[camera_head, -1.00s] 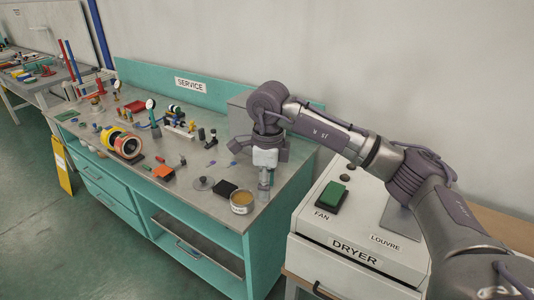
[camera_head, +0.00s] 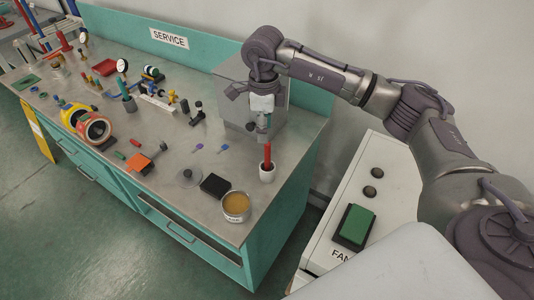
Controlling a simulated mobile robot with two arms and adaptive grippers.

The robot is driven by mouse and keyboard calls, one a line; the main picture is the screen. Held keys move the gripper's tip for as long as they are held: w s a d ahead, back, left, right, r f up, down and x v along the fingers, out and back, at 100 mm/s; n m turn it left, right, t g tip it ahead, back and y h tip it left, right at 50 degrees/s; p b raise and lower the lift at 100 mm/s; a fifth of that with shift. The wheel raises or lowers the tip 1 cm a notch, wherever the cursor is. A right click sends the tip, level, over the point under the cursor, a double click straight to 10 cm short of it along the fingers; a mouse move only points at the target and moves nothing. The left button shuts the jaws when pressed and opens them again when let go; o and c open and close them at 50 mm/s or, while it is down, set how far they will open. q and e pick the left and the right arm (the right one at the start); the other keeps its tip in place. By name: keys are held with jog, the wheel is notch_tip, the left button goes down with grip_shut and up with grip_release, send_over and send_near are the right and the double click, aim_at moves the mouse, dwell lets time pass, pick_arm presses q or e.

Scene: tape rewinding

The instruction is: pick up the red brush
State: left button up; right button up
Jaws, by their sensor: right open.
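The red brush (camera_head: 267,155) stands upright in a small white cup (camera_head: 267,174) near the right end of the grey bench top. Its lower part is hidden inside the cup. My right gripper (camera_head: 261,126) hangs pointing down just above the brush and is open. The brush's top end is close to the fingers; I cannot tell whether they touch. My left gripper is not in view.
A tin of tan paste (camera_head: 236,205), a black block (camera_head: 214,185) and a grey disc (camera_head: 187,177) lie in front of the cup. A grey box (camera_head: 235,98) stands behind my gripper.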

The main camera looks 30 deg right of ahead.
aim_at(267, 152)
notch_tip(267, 152, down, 3)
jog(key=shift+d+p, duration=0.15)
jog(key=shift+p, duration=0.15)
jog(key=f+p, duration=0.2)
jog(key=f, duration=0.1)
jog(key=shift+d, duration=0.2)
notch_tip(267, 152, down, 3)
jog(key=shift+d+f+p, duration=0.15)
jog(key=shift+p, duration=0.3)
jog(key=shift+f, duration=0.1)
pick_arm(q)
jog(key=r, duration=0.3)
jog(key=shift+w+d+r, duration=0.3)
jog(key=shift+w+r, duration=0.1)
pick_arm(e)
grip_shut()
